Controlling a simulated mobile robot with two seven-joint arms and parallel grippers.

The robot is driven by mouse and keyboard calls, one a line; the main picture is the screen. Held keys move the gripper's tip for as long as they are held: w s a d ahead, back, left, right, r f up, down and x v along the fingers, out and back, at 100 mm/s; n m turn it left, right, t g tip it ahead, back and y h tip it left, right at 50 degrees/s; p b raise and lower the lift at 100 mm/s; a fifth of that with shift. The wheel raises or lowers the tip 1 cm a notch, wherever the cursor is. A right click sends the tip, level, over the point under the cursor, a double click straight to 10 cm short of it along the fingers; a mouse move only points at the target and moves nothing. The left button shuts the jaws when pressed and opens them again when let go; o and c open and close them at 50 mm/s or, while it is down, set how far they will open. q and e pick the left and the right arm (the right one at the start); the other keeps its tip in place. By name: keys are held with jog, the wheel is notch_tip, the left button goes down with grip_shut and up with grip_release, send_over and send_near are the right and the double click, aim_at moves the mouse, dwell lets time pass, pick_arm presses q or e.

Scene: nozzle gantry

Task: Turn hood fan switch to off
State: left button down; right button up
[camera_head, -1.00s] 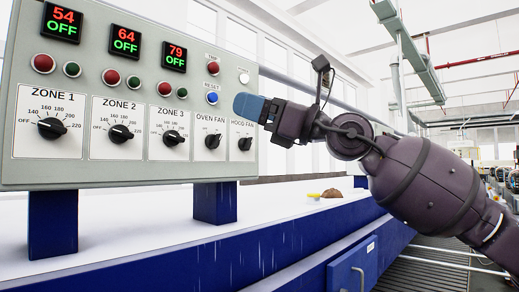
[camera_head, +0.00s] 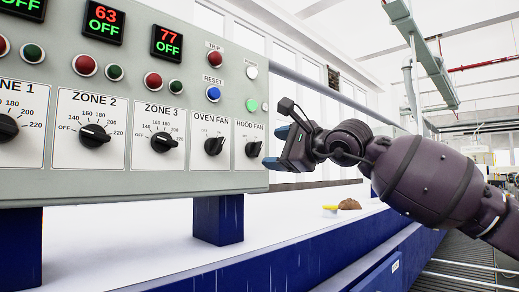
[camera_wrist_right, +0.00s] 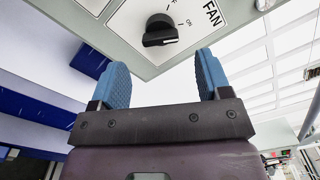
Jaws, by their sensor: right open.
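The hood fan switch (camera_head: 253,149) is a black knob at the right end of the grey control panel (camera_head: 225,181). In the right wrist view the knob (camera_wrist_right: 160,30) shows close up, its white mark seeming to point towards the ON label. My right gripper (camera_head: 277,148) is just right of the knob in the head view, its blue fingers apart and empty. In the wrist view the open fingers (camera_wrist_right: 161,72) straddle the knob's line at a short distance, with no contact visible. My left gripper is not in view.
The oven fan knob (camera_head: 214,146) sits left of the hood fan switch. A lit green lamp (camera_head: 251,105) and a blue reset button (camera_head: 213,94) are above. A brown object (camera_head: 349,204) and a yellow-handled item (camera_head: 330,209) lie on the white surface behind.

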aim_at(261, 149)
jog(key=x, duration=0.4)
jog(key=shift+w+a+r, duration=0.1)
jog(key=shift+w+a, duration=0.55)
jog(key=shift+c, duration=0.2)
jog(key=shift+c, duration=1.1)
jog(key=c, duration=0.7)
jog(key=shift+o, duration=0.2)
